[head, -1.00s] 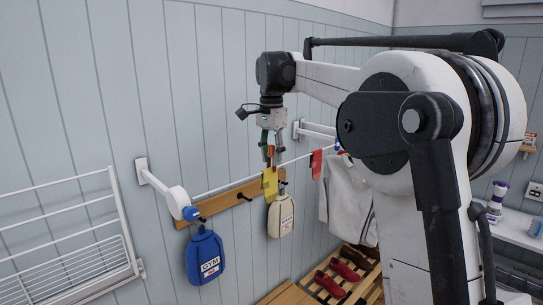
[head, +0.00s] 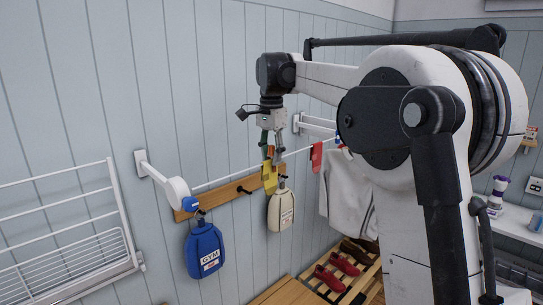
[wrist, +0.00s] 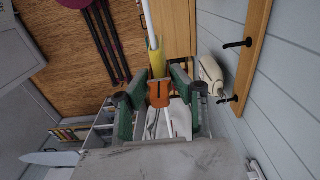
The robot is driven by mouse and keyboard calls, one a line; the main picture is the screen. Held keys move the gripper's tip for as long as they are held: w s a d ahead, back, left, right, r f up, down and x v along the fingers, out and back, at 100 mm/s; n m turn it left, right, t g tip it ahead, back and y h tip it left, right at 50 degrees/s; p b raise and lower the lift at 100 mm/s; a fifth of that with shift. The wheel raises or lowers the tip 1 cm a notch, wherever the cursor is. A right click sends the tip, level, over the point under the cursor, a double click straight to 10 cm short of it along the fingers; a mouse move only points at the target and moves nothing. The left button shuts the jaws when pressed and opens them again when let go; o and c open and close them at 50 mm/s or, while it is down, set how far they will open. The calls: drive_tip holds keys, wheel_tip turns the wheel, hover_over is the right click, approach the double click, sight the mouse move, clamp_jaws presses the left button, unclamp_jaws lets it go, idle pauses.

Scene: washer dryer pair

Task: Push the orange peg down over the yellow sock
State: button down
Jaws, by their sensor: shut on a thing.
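The yellow sock (head: 270,178) hangs at the clothesline beside the wall in the head view. It also shows in the wrist view (wrist: 157,63), just beyond the orange peg. My gripper (head: 271,157) points down at the sock's top edge. In the wrist view, my gripper (wrist: 160,92) has its green fingers on both sides of the orange peg (wrist: 159,96) and is shut on it. The peg is at the sock's top; how far it straddles the sock and line is hidden by the fingers.
A red item (head: 316,157) and a white garment (head: 347,190) hang farther along the line. A cream bag (head: 281,210) and a blue GYM bag (head: 205,252) hang on the wooden hook rail (head: 222,197) close by. A white drying rack (head: 65,225) is at left.

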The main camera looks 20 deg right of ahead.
drive_tip(key=shift+f, duration=0.15)
drive_tip(key=c, duration=1.4)
unclamp_jaws()
wheel_tip(320, 180, up, 12)
drive_tip(key=shift+f, duration=0.1)
drive_tip(key=s+f+n+t+b, duration=0.2)
drive_tip(key=s+f+n+b, duration=0.15)
drive_tip(key=s+f, duration=0.5)
drive_tip(key=s+f+n+t+b, duration=0.2)
drive_tip(key=s+f+n+b, duration=0.3)
drive_tip(key=s, duration=0.7)
drive_tip(key=s+f+n+t+b, duration=0.1)
drive_tip(key=s+f, duration=0.4)
drive_tip(key=f, duration=0.3)
drive_tip(key=s+f+n+t+b, duration=0.1)
drive_tip(key=s+f, duration=0.5)
drive_tip(key=f, duration=0.2)
drive_tip(key=s+f+n+t+b, duration=0.1)
drive_tip(key=s+f, duration=0.5)
drive_tip(key=f, duration=0.2)
drive_tip(key=shift+s+a+f+n, duration=0.1)
drive_tip(key=shift+a+n, duration=0.25)
drive_tip(key=shift+a, duration=0.05)
